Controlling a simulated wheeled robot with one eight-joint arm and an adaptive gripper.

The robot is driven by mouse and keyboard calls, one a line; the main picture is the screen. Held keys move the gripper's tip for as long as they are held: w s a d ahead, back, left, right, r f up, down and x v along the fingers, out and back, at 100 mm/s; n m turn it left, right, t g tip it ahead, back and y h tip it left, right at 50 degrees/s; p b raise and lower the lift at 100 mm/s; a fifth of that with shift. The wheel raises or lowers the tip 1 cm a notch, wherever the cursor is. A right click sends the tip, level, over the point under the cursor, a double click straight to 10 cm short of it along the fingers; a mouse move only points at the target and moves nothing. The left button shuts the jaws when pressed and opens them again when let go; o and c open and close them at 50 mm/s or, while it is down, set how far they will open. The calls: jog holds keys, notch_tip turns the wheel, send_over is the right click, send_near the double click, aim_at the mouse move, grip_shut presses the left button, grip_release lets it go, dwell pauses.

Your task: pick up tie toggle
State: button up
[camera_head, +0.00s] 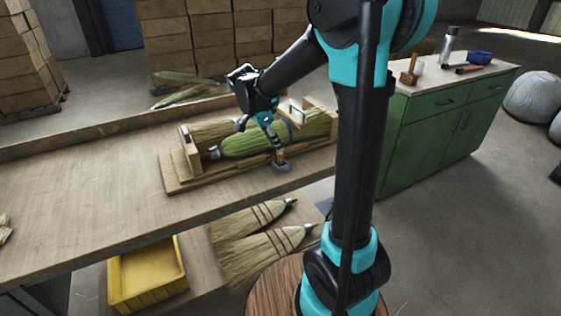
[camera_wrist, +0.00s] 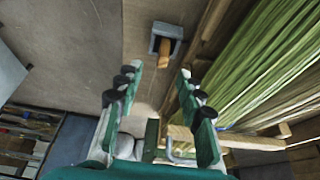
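The tie toggle looks like a small wooden peg (camera_head: 280,157) standing in a square grey holder (camera_head: 281,168) on the bench, at the front edge of the broom fixture. In the wrist view the peg (camera_wrist: 165,51) and its holder (camera_wrist: 155,43) lie beyond my fingertips, roughly centred between them. My gripper (camera_head: 276,142) is above and close to the peg. In the wrist view my gripper (camera_wrist: 160,72) has its fingers spread wide with nothing between them.
A green broom bundle (camera_head: 252,140) lies in the wooden fixture (camera_head: 222,176), just beside my gripper. A blue band crosses the bundle. Finished brooms (camera_head: 268,250) and a yellow bin (camera_head: 147,277) are below. A green cabinet (camera_head: 420,145) stands right.

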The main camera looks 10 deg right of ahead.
aim_at(281, 153)
jog(key=shift+x, duration=3.5)
jog(key=shift+w+a, duration=0.1)
jog(key=shift+w, duration=0.1)
grip_shut()
